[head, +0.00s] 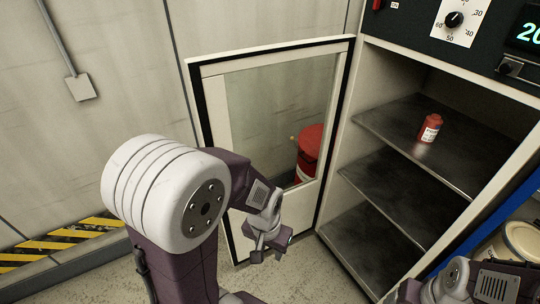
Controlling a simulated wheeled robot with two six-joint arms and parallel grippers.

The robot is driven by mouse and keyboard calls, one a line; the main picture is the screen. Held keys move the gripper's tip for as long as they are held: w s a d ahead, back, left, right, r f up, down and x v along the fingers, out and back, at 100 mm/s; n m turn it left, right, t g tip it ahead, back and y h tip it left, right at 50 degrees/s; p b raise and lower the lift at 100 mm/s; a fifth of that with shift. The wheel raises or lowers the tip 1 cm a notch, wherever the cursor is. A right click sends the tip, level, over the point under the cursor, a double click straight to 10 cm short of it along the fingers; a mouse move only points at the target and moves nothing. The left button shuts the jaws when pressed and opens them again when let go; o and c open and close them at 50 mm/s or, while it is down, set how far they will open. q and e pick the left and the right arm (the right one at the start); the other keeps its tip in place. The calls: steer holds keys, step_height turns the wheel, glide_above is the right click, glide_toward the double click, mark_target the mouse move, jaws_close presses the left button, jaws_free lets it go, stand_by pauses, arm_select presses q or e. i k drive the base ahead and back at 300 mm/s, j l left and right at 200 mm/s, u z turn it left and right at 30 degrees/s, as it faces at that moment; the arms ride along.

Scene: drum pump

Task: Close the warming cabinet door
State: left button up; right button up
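The warming cabinet (357,138) stands at the right with its dark shelves exposed. Its door (222,72), a pale frame with a large glass pane, is swung wide open to the left of the cabinet. My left gripper (268,250) is low in front of the door's lower part, near its bottom panel. I cannot tell whether it touches the door, nor how far its fingers are apart. My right gripper (408,292) is at the bottom edge, partly cut off, and its finger state is unclear.
A red bottle (430,128) stands on the upper shelf. A red drum (309,143) shows through the door's glass. A control panel with a dial (454,19) tops the cabinet. A pale bucket (522,241) is at the lower right. Yellow-black striping (60,242) lines the wall's base.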

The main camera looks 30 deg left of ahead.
mark_target(300, 204)
steer(key=j+z, duration=0.15)
steer(key=j, duration=0.3)
steer(key=j+z, duration=0.15)
steer(key=j, duration=0.3)
steer(key=k+j+z, duration=0.15)
steer(key=j, duration=0.25)
steer(key=j+z, duration=0.15)
steer(key=j, duration=0.3)
steer(key=k+j+z, duration=0.15)
steer(key=j, duration=0.25)
steer(key=k+j+z, duration=0.15)
steer(key=j, duration=0.25)
steer(key=k+j+z, duration=0.15)
steer(key=j, duration=0.25)
steer(key=i+j+z, duration=0.2)
steer(key=j, duration=0.35)
steer(key=j+z, duration=0.15)
steer(key=j, duration=0.35)
steer(key=i+j+z, duration=0.2)
steer(key=j, duration=0.35)
steer(key=k+z, duration=0.1)
steer(key=k, duration=0.15)
